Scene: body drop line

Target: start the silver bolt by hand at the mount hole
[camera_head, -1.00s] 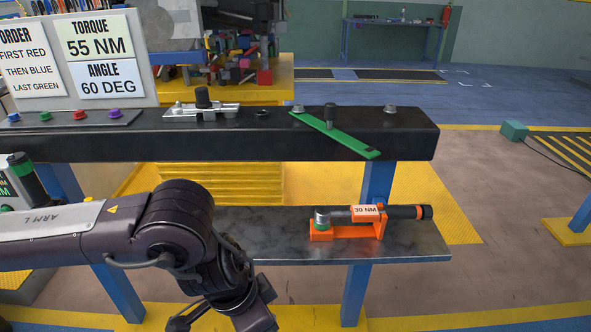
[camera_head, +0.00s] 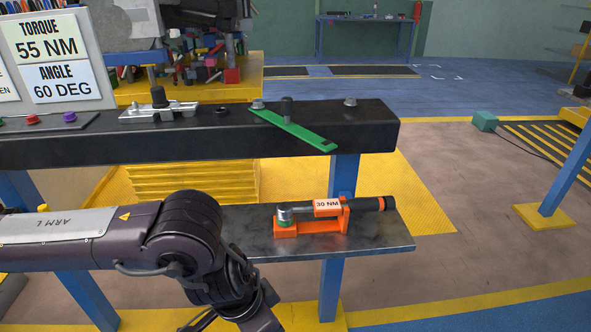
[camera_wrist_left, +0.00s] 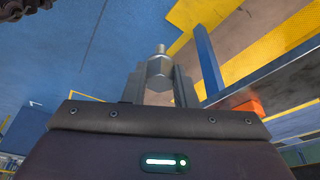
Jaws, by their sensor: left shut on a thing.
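In the left wrist view my left gripper (camera_wrist_left: 159,82) is shut on a silver bolt (camera_wrist_left: 159,66), whose narrow end points away from the palm. In the head view my left arm reaches in low, and the gripper (camera_head: 205,319) is at the bottom edge, below and in front of the black beam (camera_head: 200,147); the bolt cannot be made out there. A dark round opening (camera_head: 222,110) on the beam top looks like the mount hole, between a silver clamp-like bracket (camera_head: 159,111) and a seated bolt (camera_head: 258,104). My right gripper is not in view.
A green bar (camera_head: 300,132) lies across the beam, beside a dark post (camera_head: 287,109). Another bolt head (camera_head: 350,102) sits further right. An orange cradle with a 30 NM wrench (camera_head: 327,208) rests on the lower shelf (camera_head: 375,238). Floor to the right is mostly clear.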

